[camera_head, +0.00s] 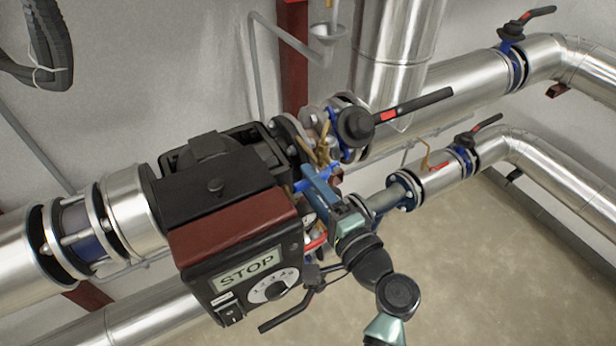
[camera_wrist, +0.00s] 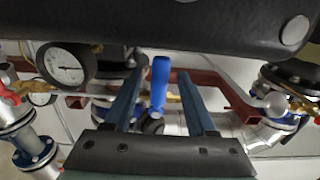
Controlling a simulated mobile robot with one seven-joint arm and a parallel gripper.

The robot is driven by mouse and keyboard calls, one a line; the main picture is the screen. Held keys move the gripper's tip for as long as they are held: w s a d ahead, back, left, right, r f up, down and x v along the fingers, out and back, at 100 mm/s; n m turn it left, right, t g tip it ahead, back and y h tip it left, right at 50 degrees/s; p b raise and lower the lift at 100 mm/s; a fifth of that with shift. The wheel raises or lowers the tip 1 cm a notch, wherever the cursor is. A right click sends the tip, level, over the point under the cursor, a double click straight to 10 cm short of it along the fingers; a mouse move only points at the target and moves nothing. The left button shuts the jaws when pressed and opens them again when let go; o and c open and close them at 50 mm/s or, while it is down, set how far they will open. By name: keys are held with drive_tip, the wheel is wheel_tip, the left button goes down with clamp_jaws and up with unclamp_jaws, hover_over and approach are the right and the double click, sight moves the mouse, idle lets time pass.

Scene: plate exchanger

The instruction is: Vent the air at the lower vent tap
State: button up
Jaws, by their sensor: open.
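My gripper (camera_head: 316,180) reaches in among the fittings to the right of the black and red pump unit. In the wrist view my gripper (camera_wrist: 160,70) has its two blue-grey fingers apart. A bright blue lever (camera_wrist: 158,82) stands upright between the fingers, with a visible gap on each side. A blue handle (camera_head: 301,185) also shows beside my fingertips in the head view. I cannot tell for certain that this lever is the lower vent tap. The tap's body and outlet are mostly hidden by my gripper.
The pump unit (camera_head: 225,225) with a STOP label stands close on the left. A black-levered valve (camera_head: 355,125) is above. A dial gauge (camera_wrist: 67,63) and a red lever (camera_wrist: 8,94) are left in the wrist view. A dark body crosses its top. Open floor lies lower right.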

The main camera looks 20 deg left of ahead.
drive_tip(key=shift+w+a, duration=0.45)
drive_tip(key=shift+a, duration=0.1)
clamp_jaws()
idle(1.1)
